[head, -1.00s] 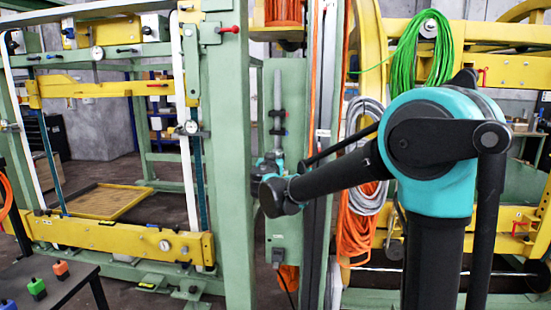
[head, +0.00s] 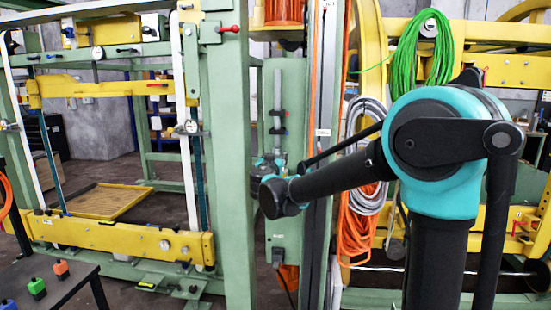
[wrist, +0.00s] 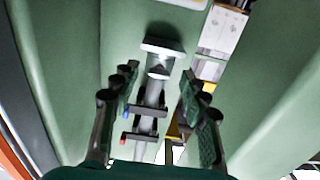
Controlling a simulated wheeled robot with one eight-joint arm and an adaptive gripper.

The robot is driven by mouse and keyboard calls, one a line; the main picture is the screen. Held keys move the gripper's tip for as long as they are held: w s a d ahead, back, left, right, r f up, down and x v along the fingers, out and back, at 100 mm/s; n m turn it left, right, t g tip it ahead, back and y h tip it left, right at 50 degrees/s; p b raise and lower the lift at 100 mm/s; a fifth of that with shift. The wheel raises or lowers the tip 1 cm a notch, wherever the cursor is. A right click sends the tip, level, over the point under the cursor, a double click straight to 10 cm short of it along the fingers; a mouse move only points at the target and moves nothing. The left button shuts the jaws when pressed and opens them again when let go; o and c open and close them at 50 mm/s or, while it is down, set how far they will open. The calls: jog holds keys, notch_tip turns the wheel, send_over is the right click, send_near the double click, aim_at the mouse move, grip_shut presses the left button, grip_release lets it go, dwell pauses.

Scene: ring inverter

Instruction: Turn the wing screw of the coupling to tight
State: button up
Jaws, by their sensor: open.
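In the wrist view my gripper (wrist: 159,80) is open, with one dark finger on each side of a grey upright bar (wrist: 150,115). A pale, wide-topped grey piece (wrist: 160,58) stands out at the bar's far end, between and beyond the fingertips. It may be the coupling with its wing screw, but I cannot tell. I see no clear contact with the fingers. In the head view the grey bar (head: 277,90) runs down a green panel (head: 291,105). My forearm and teal wrist hide its lower part and the gripper's fingers.
Dark clamps with a blue tip (wrist: 127,112) and a red tip (wrist: 122,141) sit on the bar near the left finger. A green post (head: 232,140) stands close left of the panel. Orange cable (head: 355,225) and grey cable (head: 362,130) hang at its right.

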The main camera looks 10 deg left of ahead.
jog(key=s, duration=1.1)
jog(key=shift+a, duration=0.2)
jog(key=shift+s, duration=0.1)
jog(key=s+d+f+m+g+h, duration=0.1)
jog(key=s+d+f+g+h, duration=0.2)
jog(key=d+f, duration=0.8)
jog(key=s+d+f+g+h, duration=0.1)
jog(key=s+d+f+g, duration=0.35)
jog(key=d, duration=0.95)
jog(key=s+d+f+g+y, duration=0.2)
jog(key=s+f+g, duration=0.1)
jog(key=s+f, duration=0.5)
jog(key=s+d+f+n+g+y, duration=0.1)
jog(key=s+d+f+g+y, duration=0.1)
jog(key=s+f, duration=0.7)
jog(key=shift+d+f+g+y, duration=0.3)
jog(key=shift+f+g, duration=0.35)
